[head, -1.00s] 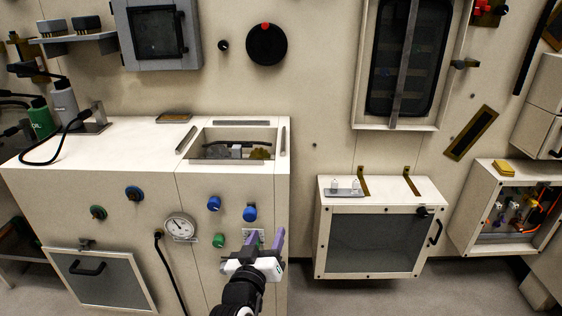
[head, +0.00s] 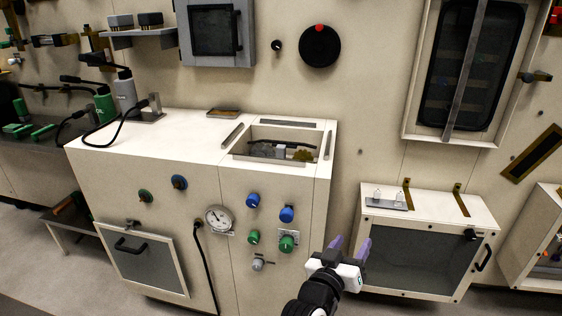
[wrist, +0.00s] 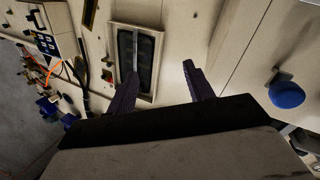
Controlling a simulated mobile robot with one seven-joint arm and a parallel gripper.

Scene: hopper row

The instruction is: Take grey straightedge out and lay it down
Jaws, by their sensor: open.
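A long, thin grey bar (head: 466,65), which looks like the grey straightedge, stands slightly tilted across a dark window in a pale wall frame (head: 408,125) at the upper right of the head view. Its lower end is at the frame's bottom ledge. It also shows in the wrist view (wrist: 135,50), in front of the dark window. My gripper (head: 349,247) has purple fingers and is open and empty, low in front of the cabinet and well apart from the bar. In the wrist view its fingers (wrist: 160,72) are spread with nothing between them.
A pale cabinet (head: 110,160) with blue and green knobs, a gauge and a top hopper opening (head: 240,150) stands to the left. A glass-fronted box (head: 415,260) juts from the wall at right, below the window. The cabinet top has bare room at its left.

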